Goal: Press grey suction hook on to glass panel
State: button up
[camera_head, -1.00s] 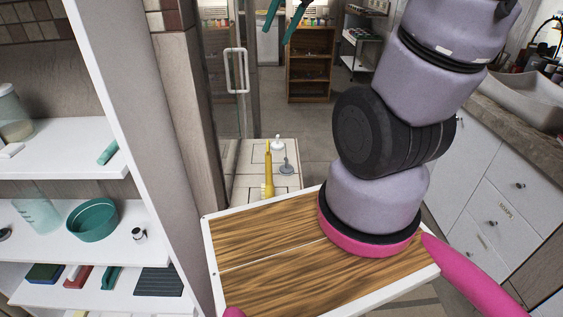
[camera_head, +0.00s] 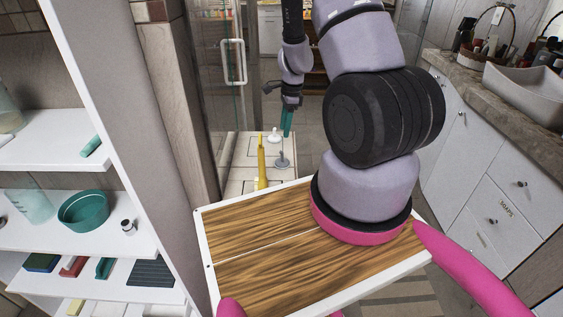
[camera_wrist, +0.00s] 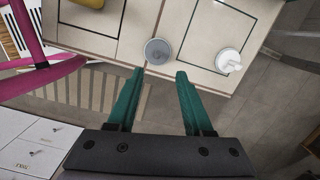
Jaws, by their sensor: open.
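The grey suction hook (camera_head: 281,162) stands on a pale tiled bench top, with a round base and a small upright part. In the wrist view the grey hook (camera_wrist: 157,51) lies just beyond the fingertips, roughly centred between them. My gripper (camera_head: 287,122) points down above the bench with green fingers. The wrist view shows my gripper (camera_wrist: 160,72) open, with nothing between its fingers. It appears apart from the hook. The glass panel (camera_head: 210,75), with a white bar handle, stands upright at left behind the bench.
A white hook-like item (camera_head: 274,136) stands close behind the grey one; it also shows in the wrist view (camera_wrist: 228,61). A white shelf unit (camera_head: 110,234) is at left, drawers (camera_head: 500,190) at right.

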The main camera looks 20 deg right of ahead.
aim_at(282, 152)
notch_tip(282, 152, down, 6)
jog(key=shift+r, duration=0.1)
jog(key=shift+a+f, duration=0.2)
jog(key=shift+f, duration=0.8)
jog(key=shift+a+f, duration=0.15)
jog(key=shift+f, duration=0.85)
jog(key=shift+a+f, duration=0.2)
jog(key=shift+f, duration=0.8)
grip_shut()
